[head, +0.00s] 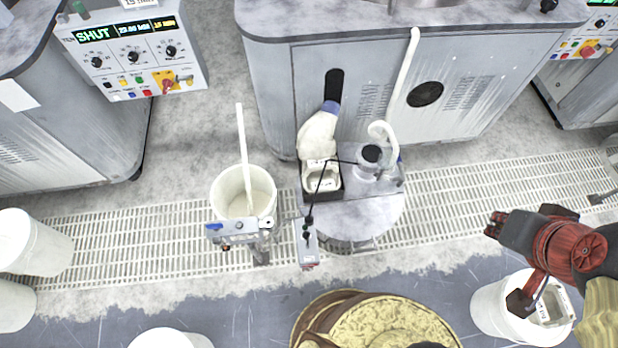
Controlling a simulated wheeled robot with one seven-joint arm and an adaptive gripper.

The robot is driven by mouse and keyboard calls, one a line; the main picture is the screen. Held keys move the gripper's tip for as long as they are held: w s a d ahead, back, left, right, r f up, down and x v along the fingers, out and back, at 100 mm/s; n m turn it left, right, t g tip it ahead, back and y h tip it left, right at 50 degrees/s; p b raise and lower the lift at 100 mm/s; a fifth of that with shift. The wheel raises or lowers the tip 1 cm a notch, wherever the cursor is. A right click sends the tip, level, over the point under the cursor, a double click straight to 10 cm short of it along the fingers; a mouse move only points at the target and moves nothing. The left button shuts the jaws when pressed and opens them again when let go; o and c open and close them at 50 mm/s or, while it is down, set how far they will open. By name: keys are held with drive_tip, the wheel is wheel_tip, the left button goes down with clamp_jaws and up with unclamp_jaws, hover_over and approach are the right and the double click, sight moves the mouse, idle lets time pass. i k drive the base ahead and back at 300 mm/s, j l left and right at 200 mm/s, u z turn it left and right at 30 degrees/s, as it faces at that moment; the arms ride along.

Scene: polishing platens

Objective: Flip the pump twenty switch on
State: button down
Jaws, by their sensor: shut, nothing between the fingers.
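A small grey switch box (308,245) with a dark toggle on its face and a red lower end stands in front of the round drum. A black cord runs from it up towards a white-topped unit (321,177) in a dark tray, which looks like a pump; its marking is too small to read. Whether the toggle is on or off cannot be told. My gripper (491,226) is at the right, shut and empty, well apart from the switch box. Its fingers point left.
A grey bracket with a blue part (232,230) stands beside the white bucket (215,194) holding a stick. Another white bucket (488,312) is below my arm. Yellowish round pads (390,322) lie in front. Open floor grating lies between gripper and drum.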

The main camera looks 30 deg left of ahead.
sight(306, 234)
drive_tip(key=u, duration=0.4)
drive_tip(key=j+u, duration=0.1)
drive_tip(key=u, duration=0.75)
drive_tip(key=i+u, duration=0.1)
drive_tip(key=u, duration=0.35)
